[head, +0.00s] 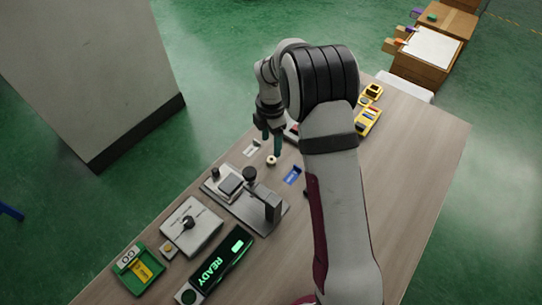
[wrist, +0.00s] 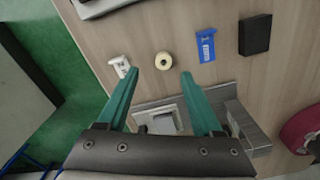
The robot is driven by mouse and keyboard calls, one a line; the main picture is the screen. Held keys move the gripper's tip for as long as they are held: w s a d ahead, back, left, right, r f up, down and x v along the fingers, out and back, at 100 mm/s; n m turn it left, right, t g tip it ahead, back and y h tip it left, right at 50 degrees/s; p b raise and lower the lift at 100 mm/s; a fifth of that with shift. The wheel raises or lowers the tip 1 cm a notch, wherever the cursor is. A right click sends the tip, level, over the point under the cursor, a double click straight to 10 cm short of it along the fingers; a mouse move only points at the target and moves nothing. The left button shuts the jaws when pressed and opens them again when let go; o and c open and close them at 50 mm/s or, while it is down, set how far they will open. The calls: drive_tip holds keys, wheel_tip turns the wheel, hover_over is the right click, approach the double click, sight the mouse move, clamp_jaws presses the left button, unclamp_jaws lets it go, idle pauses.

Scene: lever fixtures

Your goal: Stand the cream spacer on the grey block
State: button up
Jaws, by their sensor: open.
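The cream spacer (head: 271,161) is a small ring with a dark centre hole, lying on the wooden table. In the wrist view, the spacer (wrist: 164,61) shows just beyond and between the fingertips. My gripper (head: 271,147) has teal fingers pointing down, close above the spacer. In the wrist view my gripper (wrist: 160,73) is spread open and empty. What seems to be the grey block (head: 231,186) sits on the metal fixture plate, left of the spacer and towards the near side. In the wrist view the fixture is partly hidden behind my gripper.
The fixture plate (head: 264,222) carries a dark knob (head: 249,174) and an upright bracket (head: 272,206). A blue label (head: 292,176) and a white label (head: 252,150) flank the spacer. A black block (wrist: 255,34) stands farther right in the wrist view. A READY display (head: 215,268) lies nearer.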

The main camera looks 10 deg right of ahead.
sight(272, 159)
drive_tip(key=f, duration=0.6)
drive_tip(key=shift+s+f, duration=0.1)
drive_tip(key=shift+s, duration=0.2)
clamp_jaws()
